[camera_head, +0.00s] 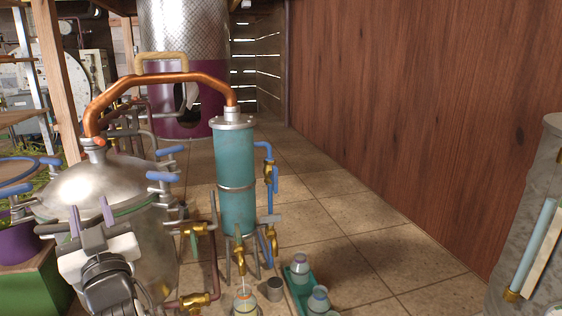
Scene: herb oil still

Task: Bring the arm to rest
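My gripper (90,213) is at the lower left, in front of the steel still pot (92,187). Its two purple fingers stand apart with nothing visible between them. My white hand and dark wrist hide part of the pot's lower side. I cannot tell whether the fingers touch the pot. The pot has a domed lid with blue-handled clamps (163,177). A copper pipe (160,79) with a wooden handle (162,63) joins the lid to the teal condenser column (235,172).
Brass valves (194,300) and pipes are close right of the pot. A jar (245,303) stands under the column's spout, with a small metal cup (275,288) and a green tray (291,286) of jars nearby. A grey cylinder (541,220) is at the right edge. The tiled floor between is clear.

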